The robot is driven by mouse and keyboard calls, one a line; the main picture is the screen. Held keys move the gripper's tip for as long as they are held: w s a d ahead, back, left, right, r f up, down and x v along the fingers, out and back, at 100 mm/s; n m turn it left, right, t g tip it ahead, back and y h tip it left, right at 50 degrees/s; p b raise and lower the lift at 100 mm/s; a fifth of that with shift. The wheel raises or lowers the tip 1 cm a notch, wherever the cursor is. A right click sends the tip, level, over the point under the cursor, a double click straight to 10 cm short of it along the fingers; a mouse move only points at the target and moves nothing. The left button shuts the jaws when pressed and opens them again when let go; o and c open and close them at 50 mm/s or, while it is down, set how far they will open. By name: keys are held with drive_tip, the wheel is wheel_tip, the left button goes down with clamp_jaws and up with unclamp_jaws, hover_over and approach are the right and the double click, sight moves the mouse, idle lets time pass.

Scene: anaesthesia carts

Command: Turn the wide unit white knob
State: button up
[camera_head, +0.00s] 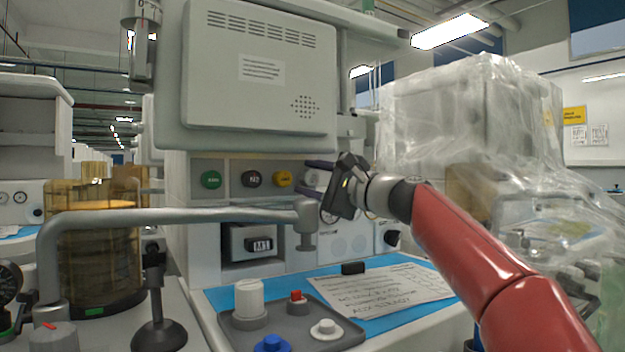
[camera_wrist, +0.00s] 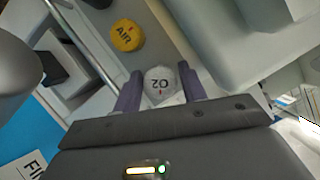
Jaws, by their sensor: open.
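The white knob (camera_wrist: 160,86) marked O2 lies between the two fingers of my gripper (camera_wrist: 161,76) in the wrist view. A narrow gap seems to show on each side, though contact is hard to tell. In the head view the white knob (camera_head: 311,178) is at the right end of the knob row on the wide unit's front panel, partly covered by my fingers. My gripper (camera_head: 314,178) reaches it from the right, open, with its fingers pointing at the panel.
A yellow AIR knob (camera_head: 283,178), a black knob (camera_head: 252,179) and a green knob (camera_head: 211,180) sit left along the row. A grey pipe arm (camera_head: 180,215) crosses below. A grey control box (camera_head: 290,339) with several knobs stands in front. Plastic-wrapped equipment (camera_head: 470,110) is at right.

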drive_tip(key=b+v, duration=0.2)
drive_tip(key=v, duration=0.5)
drive_tip(key=shift+s+d+b, duration=0.25)
drive_tip(key=shift+d+b, duration=0.05)
drive_tip(key=shift+b, duration=0.1)
